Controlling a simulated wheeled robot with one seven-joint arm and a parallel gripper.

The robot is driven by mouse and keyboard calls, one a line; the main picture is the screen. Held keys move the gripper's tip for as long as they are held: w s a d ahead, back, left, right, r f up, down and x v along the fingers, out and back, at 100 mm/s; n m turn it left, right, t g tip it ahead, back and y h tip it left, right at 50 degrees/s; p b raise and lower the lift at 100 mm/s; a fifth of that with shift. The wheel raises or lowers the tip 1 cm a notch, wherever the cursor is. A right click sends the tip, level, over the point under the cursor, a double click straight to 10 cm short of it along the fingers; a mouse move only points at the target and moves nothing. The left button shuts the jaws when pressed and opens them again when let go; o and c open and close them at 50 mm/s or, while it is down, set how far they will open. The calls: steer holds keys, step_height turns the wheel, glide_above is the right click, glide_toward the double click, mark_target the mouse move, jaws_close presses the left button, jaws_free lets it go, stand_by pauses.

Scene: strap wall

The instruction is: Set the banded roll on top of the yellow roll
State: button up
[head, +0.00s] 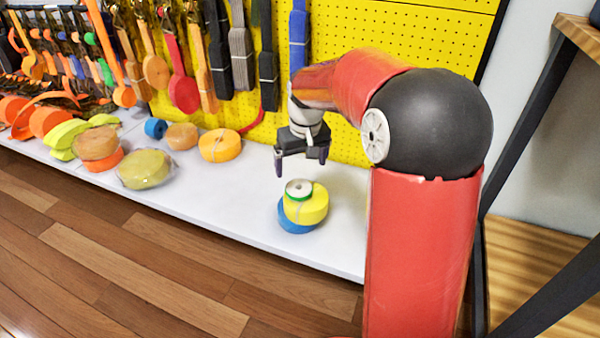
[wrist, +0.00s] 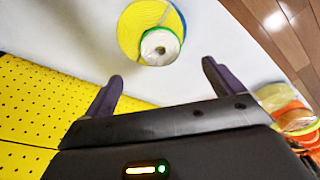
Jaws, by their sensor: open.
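A small white roll with a green band round its rim (head: 298,187), which looks like the banded roll, lies flat on the yellow roll (head: 312,210). It sits toward one edge of the yellow roll, not centred. The yellow roll rests on a blue roll (head: 292,228) on the white shelf. The wrist view also shows the white roll (wrist: 159,47) on the yellow roll (wrist: 135,22). My gripper (head: 301,162) is open and empty above the stack, apart from it. In the wrist view both fingers (wrist: 162,73) are clear of the rolls.
The white shelf (head: 235,190) is bare around the stack. To the left lie an orange roll (head: 220,145), a tan roll (head: 182,136), a small blue roll (head: 155,128) and an olive roll (head: 145,170). Straps hang on the yellow pegboard (head: 350,140) behind.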

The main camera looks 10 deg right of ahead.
steer(key=s+r+t, duration=0.2)
steer(key=s+r, duration=0.7)
steer(key=s, duration=0.4)
steer(key=s+f+m+t, duration=0.1)
steer(key=s+f, duration=0.1)
steer(key=s, duration=1.2)
steer(key=shift+s+a+f+m+t, duration=0.15)
steer(key=shift+s+f+m+t, duration=0.1)
steer(key=shift+m+t, duration=0.15)
steer(key=shift+r+p, duration=0.1)
steer(key=shift+p, duration=0.2)
step_height(320, 180, up, 9)
steer(key=p, duration=0.9)
